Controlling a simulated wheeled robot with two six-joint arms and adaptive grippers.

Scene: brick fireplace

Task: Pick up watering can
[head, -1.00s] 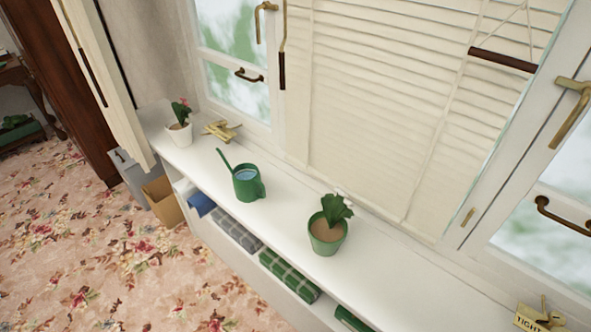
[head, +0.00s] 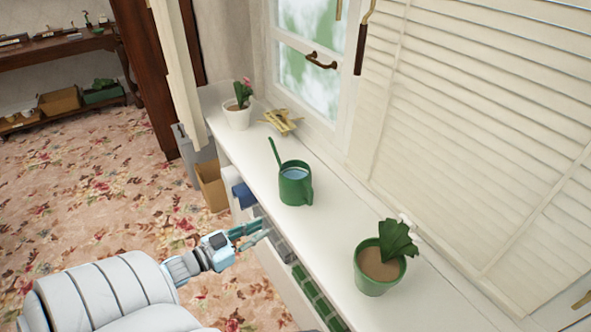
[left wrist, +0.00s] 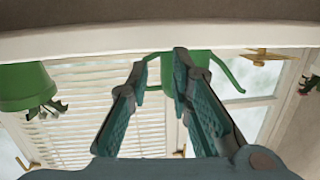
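The green watering can (head: 294,187) stands upright on the white windowsill shelf (head: 335,243), with water inside, a thin spout to the back left and its handle on the right. My left gripper (head: 260,231) is in front of the shelf edge, short of the can and not touching it. Its two fingers are apart and empty. The left wrist view is upside down; there the can (left wrist: 160,66) shows beyond and between the open fingertips (left wrist: 161,66), partly hidden by one finger. My right gripper is in neither view.
A green pot with a plant (head: 378,266) stands right of the can. A white pot with a flower (head: 238,113) and a brass object (head: 283,122) are to its left. Shutters and a window rise behind.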

